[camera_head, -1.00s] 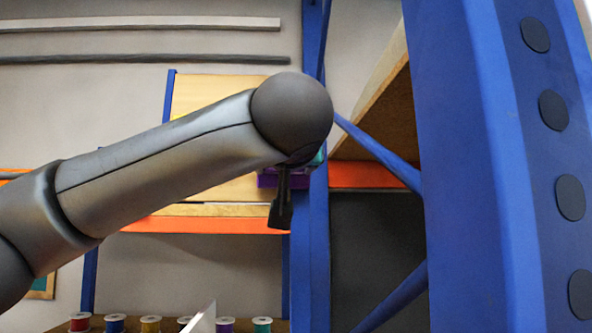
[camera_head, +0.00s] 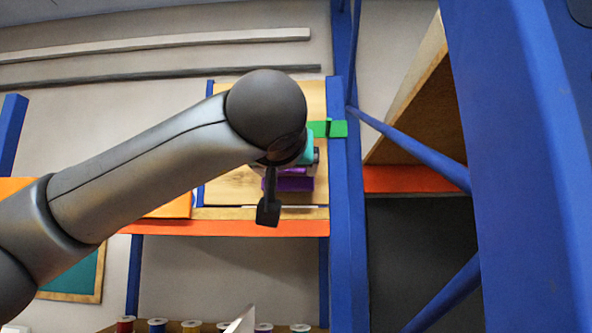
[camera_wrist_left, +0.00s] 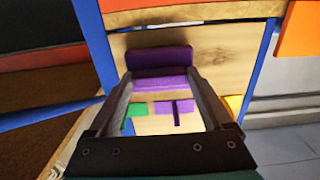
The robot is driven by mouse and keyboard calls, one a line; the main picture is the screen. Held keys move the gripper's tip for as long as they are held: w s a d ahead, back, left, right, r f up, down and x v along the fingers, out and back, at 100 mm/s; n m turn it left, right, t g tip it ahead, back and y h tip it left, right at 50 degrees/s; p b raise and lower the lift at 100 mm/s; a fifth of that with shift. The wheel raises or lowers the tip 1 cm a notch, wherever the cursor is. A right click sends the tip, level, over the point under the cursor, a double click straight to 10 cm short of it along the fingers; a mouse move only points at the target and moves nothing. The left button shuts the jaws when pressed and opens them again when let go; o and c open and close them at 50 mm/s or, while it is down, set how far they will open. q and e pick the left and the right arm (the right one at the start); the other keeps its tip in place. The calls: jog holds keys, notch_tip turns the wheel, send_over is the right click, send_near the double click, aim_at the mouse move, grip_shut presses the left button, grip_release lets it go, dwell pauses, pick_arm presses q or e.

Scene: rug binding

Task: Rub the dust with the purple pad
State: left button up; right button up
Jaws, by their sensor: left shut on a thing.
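The purple pad (camera_wrist_left: 160,58) shows between the fingertips of my left gripper (camera_wrist_left: 160,76) in the left wrist view, and the gripper is shut on it. In the head view the pad (camera_head: 294,184) shows below my left wrist, in front of a light wooden panel (camera_head: 231,187). My arm and wrist hide part of the gripper there. I cannot tell whether the pad touches the panel. I cannot make out any dust. My right gripper is not in view.
A green piece (camera_head: 338,129) shows at the panel's upper right, beside a blue upright (camera_head: 346,220). An orange beam (camera_head: 240,229) runs below the panel. Several thread spools (camera_head: 157,325) stand at the bottom. A large blue post (camera_head: 520,170) stands at the right.

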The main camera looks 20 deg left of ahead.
pick_arm(q)
jog(key=s+a, duration=0.3)
jog(key=a, duration=0.9)
jog(key=shift+a+b, duration=0.3)
dwell(0.7)
jog(key=shift+s, duration=0.1)
jog(key=shift+b+v, duration=0.65)
jog(key=shift+v, duration=2.25)
